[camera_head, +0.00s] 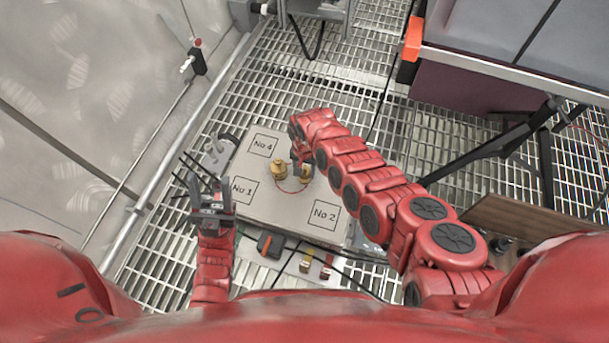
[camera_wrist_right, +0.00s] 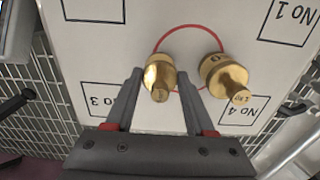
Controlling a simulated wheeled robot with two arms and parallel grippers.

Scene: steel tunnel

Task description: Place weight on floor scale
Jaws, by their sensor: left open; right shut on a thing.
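The floor scale is a pale plate (camera_head: 262,205) with squares marked No 1, No 2 and No 4 and a red circle at its middle. It also shows in the right wrist view (camera_wrist_right: 130,40). One brass weight (camera_head: 279,169) stands on the circle; it appears on the right in the wrist view (camera_wrist_right: 222,76). My right gripper (camera_head: 302,160) is shut on a second brass weight (camera_head: 306,173), seen between its fingers in the wrist view (camera_wrist_right: 160,76). I cannot tell whether this weight touches the plate. My left gripper (camera_head: 211,188) is open and empty by the plate's left edge.
Small brass and red items (camera_head: 307,261) lie near the scale's front edge, beside a dark device with an orange part (camera_head: 268,243). A bench with dark legs (camera_head: 480,157) stands at right. A metal wall and pipe (camera_head: 165,165) run along the left. Cables cross the grating floor.

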